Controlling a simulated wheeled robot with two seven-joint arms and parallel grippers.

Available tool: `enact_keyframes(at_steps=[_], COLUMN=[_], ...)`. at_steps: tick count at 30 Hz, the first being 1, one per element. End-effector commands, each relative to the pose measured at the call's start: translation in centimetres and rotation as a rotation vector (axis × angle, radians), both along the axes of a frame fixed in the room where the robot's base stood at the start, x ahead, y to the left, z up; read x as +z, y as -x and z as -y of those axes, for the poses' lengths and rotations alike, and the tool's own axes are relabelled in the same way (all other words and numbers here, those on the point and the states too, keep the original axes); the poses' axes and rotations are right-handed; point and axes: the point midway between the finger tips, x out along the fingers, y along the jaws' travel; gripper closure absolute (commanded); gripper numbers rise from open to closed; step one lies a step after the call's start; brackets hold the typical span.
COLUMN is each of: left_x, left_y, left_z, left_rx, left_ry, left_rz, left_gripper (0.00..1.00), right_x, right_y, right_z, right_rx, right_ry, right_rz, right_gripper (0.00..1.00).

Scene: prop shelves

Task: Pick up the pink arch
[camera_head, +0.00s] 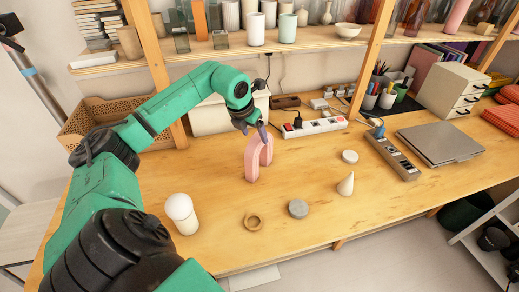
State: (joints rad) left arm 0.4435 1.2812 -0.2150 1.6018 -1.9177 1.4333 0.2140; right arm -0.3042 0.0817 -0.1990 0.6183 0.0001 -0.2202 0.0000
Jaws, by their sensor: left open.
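The pink arch (252,165) stands upright on the wooden table (225,242), left of the middle of the view. My left arm is green and black and reaches in from the left. My left gripper (262,132) is open at the top of the arch, pointing down. Its fingers partly cover the arch's upper part; I cannot tell whether they touch it. My right gripper is not in view.
A white rounded lamp (182,212), a wooden ring (253,221), a grey disc (298,208) and a cream cone (346,184) stand toward the front. A power strip (314,127) lies behind the arch. A grey laptop (440,143) lies at right.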

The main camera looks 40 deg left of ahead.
Motion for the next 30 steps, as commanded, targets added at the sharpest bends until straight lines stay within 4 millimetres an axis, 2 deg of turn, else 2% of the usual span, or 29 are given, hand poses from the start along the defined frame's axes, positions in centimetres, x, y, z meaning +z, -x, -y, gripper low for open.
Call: enact_keyframes(at_steps=[8, 12, 18, 23, 24, 30], left_x=[-3.4, -5.6, -5.9, -5.9, -5.9, -5.7], left_y=[-1.9, -2.6, -2.7, -2.7, -2.7, -2.7], left_z=[0.3, 0.1, 0.0, 0.0, 0.0, 0.0], left_rx=[-0.001, -0.002, -0.002, -0.003, -0.003, -0.002], left_ry=[0.007, 0.004, 0.0, 0.001, 0.001, 0.002], left_rz=[-0.001, -0.001, 0.001, 0.001, 0.001, 0.004], left_gripper=[0.22, 0.22, 0.22, 0.84, 0.99, 1.0], right_x=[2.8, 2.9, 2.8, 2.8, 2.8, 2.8], right_y=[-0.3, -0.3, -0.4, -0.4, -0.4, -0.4], right_z=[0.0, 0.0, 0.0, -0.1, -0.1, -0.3], right_rx=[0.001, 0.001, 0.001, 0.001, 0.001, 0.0], right_ry=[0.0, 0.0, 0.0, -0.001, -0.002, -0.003], right_rz=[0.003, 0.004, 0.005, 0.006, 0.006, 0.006], right_gripper=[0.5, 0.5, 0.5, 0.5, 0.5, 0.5])
